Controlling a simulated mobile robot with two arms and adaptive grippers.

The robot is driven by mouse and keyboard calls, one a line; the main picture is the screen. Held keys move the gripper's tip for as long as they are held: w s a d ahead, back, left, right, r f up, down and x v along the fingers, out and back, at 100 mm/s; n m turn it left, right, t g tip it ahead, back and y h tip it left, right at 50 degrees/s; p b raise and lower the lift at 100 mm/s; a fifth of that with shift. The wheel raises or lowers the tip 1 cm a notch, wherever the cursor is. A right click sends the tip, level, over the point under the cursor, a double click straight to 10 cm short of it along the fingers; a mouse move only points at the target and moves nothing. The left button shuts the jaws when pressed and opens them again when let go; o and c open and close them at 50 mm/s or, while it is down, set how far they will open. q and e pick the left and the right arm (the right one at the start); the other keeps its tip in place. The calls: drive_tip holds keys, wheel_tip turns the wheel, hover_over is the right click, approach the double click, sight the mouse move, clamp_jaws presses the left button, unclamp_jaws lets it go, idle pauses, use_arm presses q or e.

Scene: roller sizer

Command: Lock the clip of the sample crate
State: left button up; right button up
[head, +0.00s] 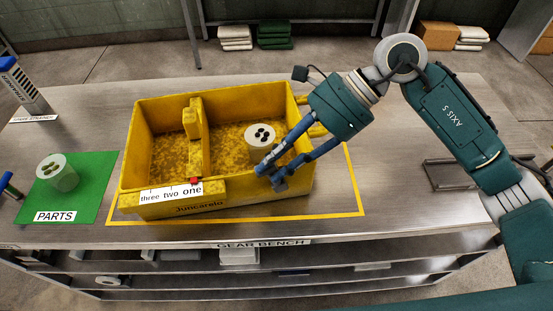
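The sample crate is a yellow open box (230,93) on the bench, with an inner divider (194,125) splitting it into two compartments. A white scale (170,192) reading "three two one" lies along its front rim. A small red mark (194,181) shows at the scale's upper edge, near "one". I cannot make out for sure which part is the clip. My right gripper (270,178) reaches down over the crate's front right wall, its fingertips right of the scale. I see nothing held, but the gap between the tips is unclear. My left gripper is out of view.
A pale cylinder with dark spots (260,136) stands in the crate's right compartment, close behind my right fingers. A similar cylinder (58,174) stands on the green PARTS mat (95,190) at left. A grey metal bracket (447,185) lies at right. The bench's back right is clear.

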clamp_jaws()
drive_tip(key=shift+a+f+h, duration=0.2)
drive_tip(key=shift+a+h, duration=0.3)
drive_tip(key=shift+h, duration=0.2)
drive_tip(key=o, duration=0.7)
unclamp_jaws()
drive_tip(key=v, duration=1.2)
drive_tip(key=shift+s, duration=0.15)
drive_tip(key=shift+d, duration=0.1)
